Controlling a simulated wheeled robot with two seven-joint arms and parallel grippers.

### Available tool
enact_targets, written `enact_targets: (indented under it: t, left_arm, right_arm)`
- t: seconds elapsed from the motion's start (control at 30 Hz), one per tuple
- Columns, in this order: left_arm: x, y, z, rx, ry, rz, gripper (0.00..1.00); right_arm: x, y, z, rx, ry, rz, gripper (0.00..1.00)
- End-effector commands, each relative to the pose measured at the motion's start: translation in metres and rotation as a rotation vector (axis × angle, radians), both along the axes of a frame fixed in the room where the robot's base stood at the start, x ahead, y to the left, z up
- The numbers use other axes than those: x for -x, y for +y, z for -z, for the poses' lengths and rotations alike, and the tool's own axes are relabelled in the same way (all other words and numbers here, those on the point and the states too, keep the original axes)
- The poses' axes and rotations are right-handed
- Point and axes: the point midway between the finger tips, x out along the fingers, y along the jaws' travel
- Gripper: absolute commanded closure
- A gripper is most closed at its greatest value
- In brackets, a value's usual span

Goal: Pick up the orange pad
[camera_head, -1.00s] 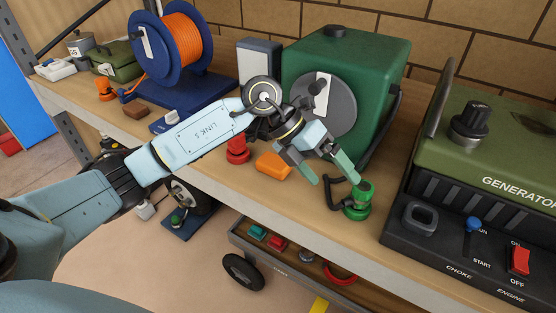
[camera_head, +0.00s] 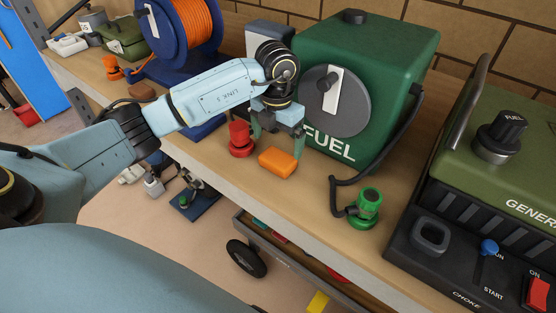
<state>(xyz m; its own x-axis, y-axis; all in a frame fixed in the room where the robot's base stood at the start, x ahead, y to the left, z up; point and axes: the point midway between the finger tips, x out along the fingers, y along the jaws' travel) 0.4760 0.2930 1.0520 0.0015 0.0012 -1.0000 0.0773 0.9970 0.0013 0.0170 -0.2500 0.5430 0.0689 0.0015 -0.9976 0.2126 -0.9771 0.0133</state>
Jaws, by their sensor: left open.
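The orange pad (camera_head: 278,162) lies on the wooden shelf in front of the green fuel box. It is a small rounded block. My left gripper (camera_head: 278,146) is open and points down, with its green fingertips just behind and above the pad, one toward each side. I cannot tell whether either finger touches the pad. My right gripper does not show.
A red knob-like part (camera_head: 240,140) stands close left of the pad. A green fitting (camera_head: 366,207) with a black hose stands to the right, before the generator (camera_head: 500,190). The green fuel box (camera_head: 375,75) is close behind. The shelf's front edge (camera_head: 290,213) is near.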

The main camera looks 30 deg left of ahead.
Motion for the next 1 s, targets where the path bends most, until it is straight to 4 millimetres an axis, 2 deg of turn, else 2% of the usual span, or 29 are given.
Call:
enact_targets:
  t: [0.17,0.27,0.4,0.7,1.0]
  left_arm:
    - [0.000,-0.001,0.016,0.002,0.004,-0.001,0.00]
    - [0.000,-0.001,0.032,0.002,0.005,-0.001,0.00]
    - [-0.001,-0.002,0.049,0.002,0.002,0.001,0.00]
    - [-0.001,-0.001,0.055,0.001,0.000,0.001,0.00]
    - [-0.001,-0.001,0.054,0.001,0.000,0.001,0.39]
  right_arm:
    - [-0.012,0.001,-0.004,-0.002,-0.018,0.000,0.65]
    - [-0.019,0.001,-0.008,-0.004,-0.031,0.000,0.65]
    - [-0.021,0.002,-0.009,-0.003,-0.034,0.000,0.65]
    - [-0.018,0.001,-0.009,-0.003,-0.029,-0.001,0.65]
    - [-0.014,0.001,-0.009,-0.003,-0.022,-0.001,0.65]
